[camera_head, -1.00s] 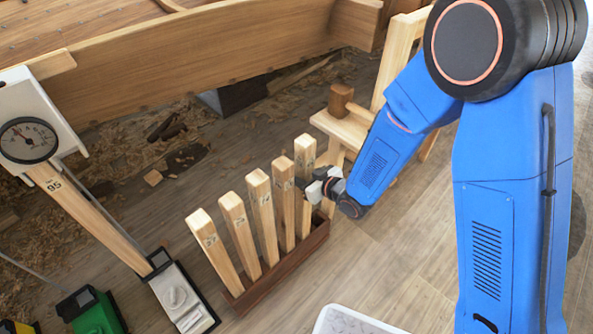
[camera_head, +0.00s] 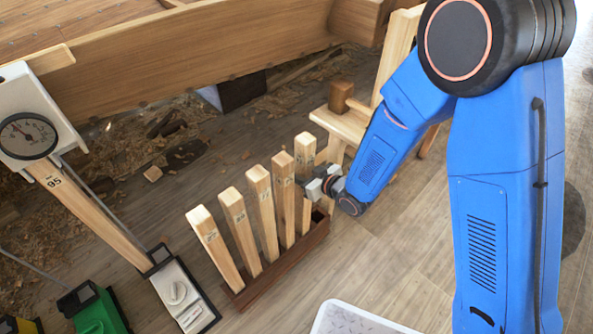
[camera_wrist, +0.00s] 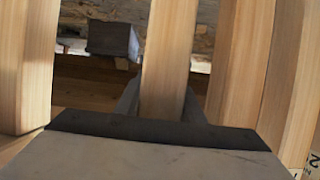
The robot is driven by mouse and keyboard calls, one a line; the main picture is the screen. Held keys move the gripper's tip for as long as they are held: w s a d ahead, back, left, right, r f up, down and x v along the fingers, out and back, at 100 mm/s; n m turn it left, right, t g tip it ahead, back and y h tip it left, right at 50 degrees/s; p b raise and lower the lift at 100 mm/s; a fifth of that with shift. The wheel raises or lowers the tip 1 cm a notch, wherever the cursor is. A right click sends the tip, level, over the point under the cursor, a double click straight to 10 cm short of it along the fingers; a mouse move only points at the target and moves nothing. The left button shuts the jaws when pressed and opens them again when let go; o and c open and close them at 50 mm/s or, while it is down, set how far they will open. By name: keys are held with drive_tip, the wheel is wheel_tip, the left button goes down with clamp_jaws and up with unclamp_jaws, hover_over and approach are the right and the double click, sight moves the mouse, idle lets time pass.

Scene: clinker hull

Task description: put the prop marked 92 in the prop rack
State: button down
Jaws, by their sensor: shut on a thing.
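Several pale wooden props stand in a row in the dark brown prop rack (camera_head: 262,290). Their upper faces carry small marks that I cannot read surely. My gripper (camera_head: 308,186) is at the rack's far right end, shut on the rightmost prop (camera_head: 305,152) below its top. The held prop (camera_wrist: 170,60) is upright in the middle of the wrist view, with its lower part hidden behind the gripper. A partly cut-off mark with a 2 shows at the lower right.
A prop marked 95 (camera_head: 88,208) leans at the left between a dial gauge (camera_head: 28,137) and a grey base (camera_head: 180,295). A pale tray (camera_head: 350,320) is at the bottom. The floor right of the rack is clear.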

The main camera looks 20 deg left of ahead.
drive_tip(key=shift+f, duration=0.4)
idle(0.3)
drive_tip(key=c, duration=1.1)
unclamp_jaws()
drive_tip(key=shift+d, duration=0.1)
